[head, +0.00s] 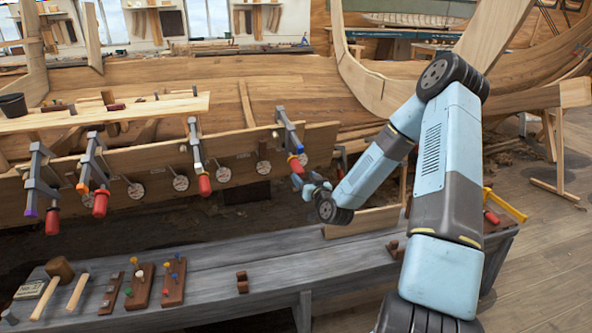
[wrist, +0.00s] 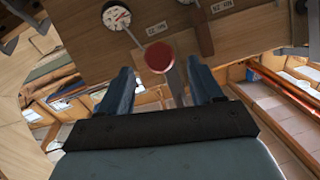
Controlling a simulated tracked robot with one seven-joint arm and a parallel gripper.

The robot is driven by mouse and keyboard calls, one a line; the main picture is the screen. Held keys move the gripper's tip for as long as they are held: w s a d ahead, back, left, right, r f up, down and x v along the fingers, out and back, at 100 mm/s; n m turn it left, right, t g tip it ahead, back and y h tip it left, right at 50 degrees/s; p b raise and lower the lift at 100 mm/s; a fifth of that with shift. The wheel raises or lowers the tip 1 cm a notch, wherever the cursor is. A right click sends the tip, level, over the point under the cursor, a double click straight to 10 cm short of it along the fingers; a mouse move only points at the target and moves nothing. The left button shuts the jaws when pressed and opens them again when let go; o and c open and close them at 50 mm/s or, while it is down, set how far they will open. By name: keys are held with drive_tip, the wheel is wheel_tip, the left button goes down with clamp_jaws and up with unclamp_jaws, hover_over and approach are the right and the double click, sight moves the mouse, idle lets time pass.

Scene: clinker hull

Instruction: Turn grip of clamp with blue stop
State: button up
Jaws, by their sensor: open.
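The clamp with the blue stop (head: 289,132) is the rightmost of several clamps along the plank edge. Its blue stop (head: 300,148) shows just above its red grip (head: 296,165). My gripper (head: 312,188) is close below and to the right of this grip in the head view. In the wrist view, the round end of a red grip (wrist: 159,57) lies between the lines of my open fingers, near the fingertips. My gripper (wrist: 161,76) is empty there, and I cannot tell whether a finger touches the grip. The blue stop is hidden in the wrist view.
Other clamps carry a white (head: 198,167), an orange (head: 82,188) and a purple stop (head: 30,212). Round dials (head: 264,168) hang along the plank (head: 235,150). The grey bench (head: 200,282) below holds mallets and pegged blocks; its middle is mostly clear.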

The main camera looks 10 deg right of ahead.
sight(297, 168)
drive_tip(key=w, duration=0.2)
drive_tip(key=w+a, duration=0.1)
drive_tip(key=w, duration=0.4)
drive_tip(key=shift+w+a, duration=0.2)
drive_tip(key=shift+w, duration=0.1)
drive_tip(key=shift+c, duration=0.2)
drive_tip(key=c, duration=0.9)
